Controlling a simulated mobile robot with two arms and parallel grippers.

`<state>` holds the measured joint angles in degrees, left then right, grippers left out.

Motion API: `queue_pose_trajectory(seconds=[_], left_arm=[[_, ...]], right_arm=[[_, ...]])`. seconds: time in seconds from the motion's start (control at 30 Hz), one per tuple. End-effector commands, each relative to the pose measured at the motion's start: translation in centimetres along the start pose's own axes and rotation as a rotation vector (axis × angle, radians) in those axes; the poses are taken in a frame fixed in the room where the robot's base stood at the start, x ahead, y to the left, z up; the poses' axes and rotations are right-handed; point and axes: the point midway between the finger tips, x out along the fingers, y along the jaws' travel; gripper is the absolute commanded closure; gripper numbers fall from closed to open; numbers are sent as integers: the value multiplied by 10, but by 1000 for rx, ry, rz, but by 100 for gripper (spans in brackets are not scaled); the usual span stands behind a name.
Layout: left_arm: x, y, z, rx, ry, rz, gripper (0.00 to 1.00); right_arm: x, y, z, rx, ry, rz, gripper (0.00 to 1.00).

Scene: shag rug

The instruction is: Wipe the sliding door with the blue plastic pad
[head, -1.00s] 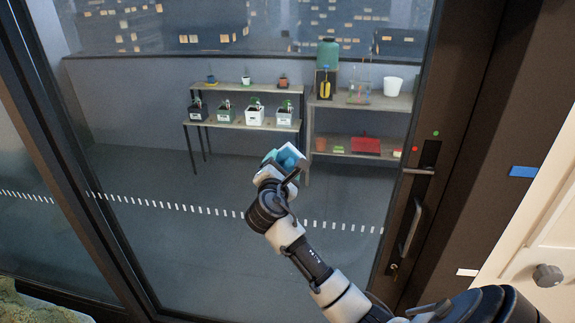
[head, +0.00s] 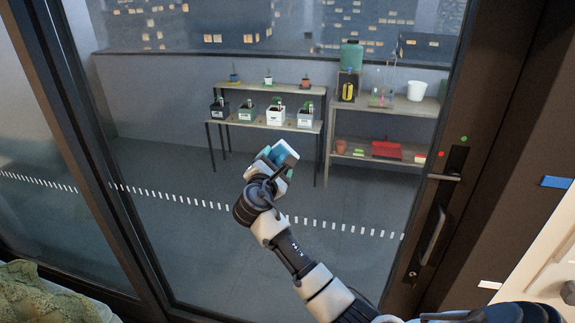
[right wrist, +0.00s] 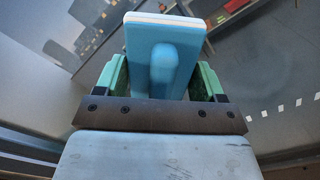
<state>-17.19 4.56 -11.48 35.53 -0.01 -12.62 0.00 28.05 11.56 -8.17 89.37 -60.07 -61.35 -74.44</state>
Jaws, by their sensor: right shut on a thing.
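The sliding door (head: 300,255) is a large glass pane in a dark frame, with a row of white dashes across it and a handle (head: 433,235) on its right stile. My right gripper (head: 268,168) is in front of the glass near the middle of the head view. It is shut on the blue plastic pad (head: 284,153), which has a white face layer. In the right wrist view the pad (right wrist: 165,65) stands between the two green-lined fingers, its blue back and grip toward the camera. I cannot tell whether the pad touches the glass. My left gripper is not in view.
Behind the glass stand shelves (head: 268,87) with potted plants, boxes and a red case (head: 386,150). A green knitted cover (head: 45,290) lies at the lower left. A white panel (head: 535,265) is at the right, beside blue tape (head: 556,182).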

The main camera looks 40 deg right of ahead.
Motion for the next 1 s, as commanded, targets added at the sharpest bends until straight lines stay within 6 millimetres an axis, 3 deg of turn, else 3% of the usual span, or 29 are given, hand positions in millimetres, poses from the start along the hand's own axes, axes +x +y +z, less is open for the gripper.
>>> queue_pose_trajectory(seconds=[0.33,1.0], left_arm=[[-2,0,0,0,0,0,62],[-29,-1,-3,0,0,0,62]], right_arm=[[-2,1,0,0,0,0,50],[-60,1,0,0,0,0,50]])
